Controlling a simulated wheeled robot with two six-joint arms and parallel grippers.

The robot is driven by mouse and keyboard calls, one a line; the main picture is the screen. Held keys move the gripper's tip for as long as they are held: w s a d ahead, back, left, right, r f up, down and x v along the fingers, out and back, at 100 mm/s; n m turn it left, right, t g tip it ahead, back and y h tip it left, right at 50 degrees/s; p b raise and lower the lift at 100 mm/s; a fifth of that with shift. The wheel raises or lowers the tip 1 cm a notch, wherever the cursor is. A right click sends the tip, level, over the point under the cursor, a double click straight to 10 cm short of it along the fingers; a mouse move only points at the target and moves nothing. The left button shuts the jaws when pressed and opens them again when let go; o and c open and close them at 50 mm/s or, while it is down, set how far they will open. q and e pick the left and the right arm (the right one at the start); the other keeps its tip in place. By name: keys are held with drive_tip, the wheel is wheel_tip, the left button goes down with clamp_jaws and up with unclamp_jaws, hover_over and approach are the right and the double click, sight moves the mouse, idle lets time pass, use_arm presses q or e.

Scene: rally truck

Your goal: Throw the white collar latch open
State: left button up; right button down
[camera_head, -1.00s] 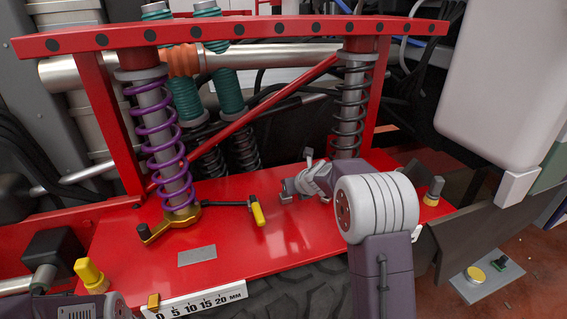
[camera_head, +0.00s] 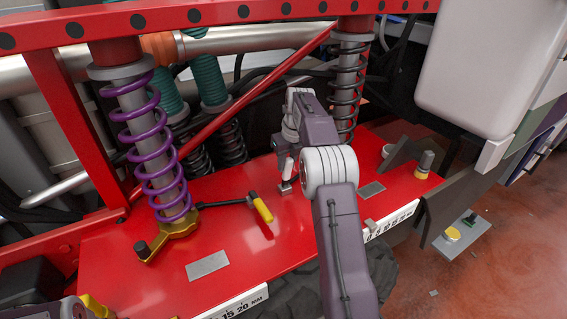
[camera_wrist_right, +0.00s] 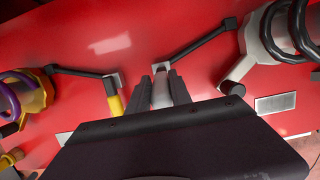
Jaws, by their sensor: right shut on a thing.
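The white collar (camera_wrist_right: 251,48) circles the foot of the dark spring at the right of the right wrist view; my arm hides it in the head view. Its dark lever (camera_wrist_right: 200,42) runs left to an upright white handle (camera_wrist_right: 161,93). My right gripper (camera_wrist_right: 165,90) is shut on that handle, one finger on each side. In the head view my right gripper (camera_head: 287,172) is at the white handle over the red deck. The left gripper is not in view.
A gold collar (camera_head: 172,240) under the purple spring (camera_head: 158,150) has a lever with a yellow handle (camera_head: 262,210), close left of my right gripper. A red frame bar (camera_head: 215,14) spans above. Grey plates (camera_head: 207,265) lie on the red deck (camera_head: 130,265).

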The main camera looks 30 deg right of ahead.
drive_tip(key=shift+w+f+g, duration=0.1)
drive_tip(key=shift+g, duration=0.3)
drive_tip(key=c, duration=1.2)
unclamp_jaws()
drive_tip(key=shift+o, duration=0.2)
drive_tip(key=shift+s, duration=0.2)
drive_tip(key=shift+w+r, duration=0.15)
drive_tip(key=shift+r, duration=1.95)
drive_tip(key=s+d+r+b, duration=0.1)
drive_tip(key=s+d+r, duration=0.1)
drive_tip(key=s, duration=0.3)
drive_tip(key=s+d+r+b, duration=0.2)
drive_tip(key=s+d+r, duration=0.1)
drive_tip(key=s+r, duration=0.2)
drive_tip(key=shift+s, duration=0.4)
